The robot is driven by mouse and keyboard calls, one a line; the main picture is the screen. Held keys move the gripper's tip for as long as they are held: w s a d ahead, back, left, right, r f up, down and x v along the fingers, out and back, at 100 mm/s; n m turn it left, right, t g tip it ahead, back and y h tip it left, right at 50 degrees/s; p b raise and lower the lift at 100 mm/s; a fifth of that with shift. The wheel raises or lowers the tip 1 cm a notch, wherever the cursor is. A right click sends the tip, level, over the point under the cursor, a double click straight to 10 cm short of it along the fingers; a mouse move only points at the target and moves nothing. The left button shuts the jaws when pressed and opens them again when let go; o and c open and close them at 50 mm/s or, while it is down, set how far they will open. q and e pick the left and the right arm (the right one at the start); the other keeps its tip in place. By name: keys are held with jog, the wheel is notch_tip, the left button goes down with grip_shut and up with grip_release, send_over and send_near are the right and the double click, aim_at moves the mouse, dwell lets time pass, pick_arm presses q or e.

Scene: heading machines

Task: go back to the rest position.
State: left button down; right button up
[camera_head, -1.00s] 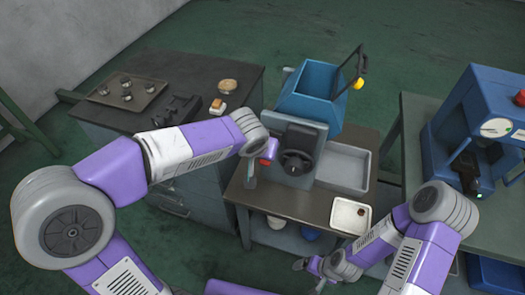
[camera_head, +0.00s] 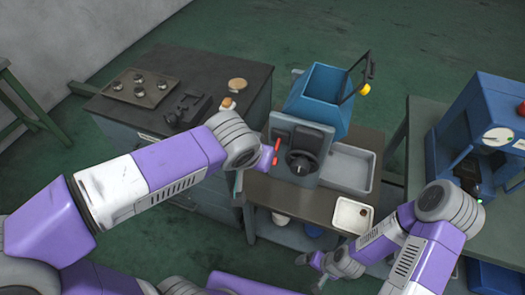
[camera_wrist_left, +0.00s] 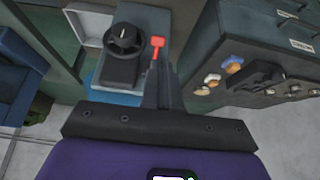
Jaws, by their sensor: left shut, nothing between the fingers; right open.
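My left arm comes in from the left in the head view, its wrist in front of the bench machine's left side. My left gripper is mostly hidden there; in the left wrist view its fingers (camera_wrist_left: 162,88) are shut and empty. A red lever (camera_wrist_left: 157,43) beside the machine's black dial (camera_wrist_left: 123,38) shows just beyond the fingertips; I cannot tell the gap. In the head view the machine (camera_head: 300,148) has a blue hopper (camera_head: 318,98). My right gripper (camera_head: 316,270) is open, low in front of the bench, apart from the white tray (camera_head: 352,215).
A dark cabinet (camera_head: 190,75) at the left carries a tray (camera_head: 140,88) of round parts and a black fixture (camera_head: 187,110). A grey bin (camera_head: 348,167) sits right of the machine. A blue press (camera_head: 490,125) stands on the right table. Green floor is open behind.

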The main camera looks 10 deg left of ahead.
pick_arm(q)
jog(key=shift+s+r, duration=0.3)
jog(key=shift+s, duration=0.1)
jog(key=w+d+f+g+h, duration=0.1)
jog(key=d+f+g+h, duration=0.1)
jog(key=f, duration=1)
jog(key=w+d+f+g+h, duration=0.1)
jog(key=d+f+g, duration=0.1)
jog(key=f, duration=1)
jog(key=s+a+f+n, duration=0.1)
jog(key=s+f+n, duration=0.1)
jog(key=s+f, duration=0.3)
jog(key=s+a+f+n+g, duration=0.1)
jog(key=s+f, duration=0.4)
jog(key=f, duration=0.9)
jog(key=shift+s+a+n, duration=0.2)
jog(key=shift+s+n, duration=0.2)
jog(key=shift+n, duration=0.1)
